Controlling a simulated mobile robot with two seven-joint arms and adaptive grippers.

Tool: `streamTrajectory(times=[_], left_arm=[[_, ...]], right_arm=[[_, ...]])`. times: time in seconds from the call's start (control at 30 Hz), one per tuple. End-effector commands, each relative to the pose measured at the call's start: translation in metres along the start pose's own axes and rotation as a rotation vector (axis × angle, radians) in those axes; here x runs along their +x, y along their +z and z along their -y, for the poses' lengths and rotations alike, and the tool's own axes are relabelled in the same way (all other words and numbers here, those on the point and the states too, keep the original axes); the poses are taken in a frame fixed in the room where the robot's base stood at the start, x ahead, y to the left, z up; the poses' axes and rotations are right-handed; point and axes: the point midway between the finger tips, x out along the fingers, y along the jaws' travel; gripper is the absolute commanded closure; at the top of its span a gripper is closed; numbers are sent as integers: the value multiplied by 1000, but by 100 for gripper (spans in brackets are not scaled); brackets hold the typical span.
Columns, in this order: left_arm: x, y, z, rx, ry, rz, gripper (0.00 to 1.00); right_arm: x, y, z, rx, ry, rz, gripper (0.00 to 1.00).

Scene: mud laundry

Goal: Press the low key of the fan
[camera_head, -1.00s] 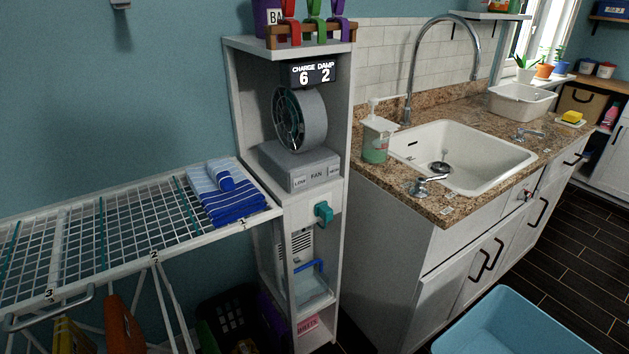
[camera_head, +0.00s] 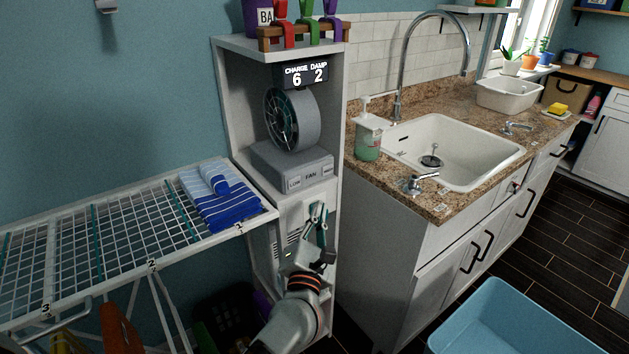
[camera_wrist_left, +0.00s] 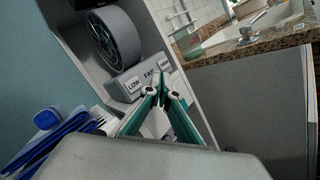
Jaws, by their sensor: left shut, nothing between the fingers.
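The grey fan (camera_head: 292,120) stands on its box-shaped base in the open shelf of the narrow cabinet. The low key (camera_head: 295,184) is at the left of the base's front, beside the FAN label; the high key is at the right end. In the left wrist view the low key (camera_wrist_left: 133,87) and the high key (camera_wrist_left: 165,66) are readable. My left gripper (camera_head: 319,208) is shut and empty, below the fan base in front of the cabinet, apart from the keys. In the left wrist view its fingertips (camera_wrist_left: 159,74) point up toward the base. My right gripper is out of view.
A display (camera_head: 305,75) above the fan reads CHARGE 6, DAMP 2. A wire drying rack (camera_head: 110,240) with folded blue towels (camera_head: 220,197) stands close at the left. A granite counter with a sink (camera_head: 455,150) and soap bottle (camera_head: 368,138) is at the right. A blue tub (camera_head: 510,320) is lower right.

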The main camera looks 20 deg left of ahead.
Motion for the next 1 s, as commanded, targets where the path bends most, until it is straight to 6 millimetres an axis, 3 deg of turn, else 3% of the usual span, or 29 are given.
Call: streamTrajectory(times=[0.13,0.57,1.0], left_arm=[[6,3,1,-74,-5,-22,100],[8,0,-1,-77,-5,-23,100],[43,-28,-24,-74,-5,-22,100]], right_arm=[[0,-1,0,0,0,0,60],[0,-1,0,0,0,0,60],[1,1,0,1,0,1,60]])
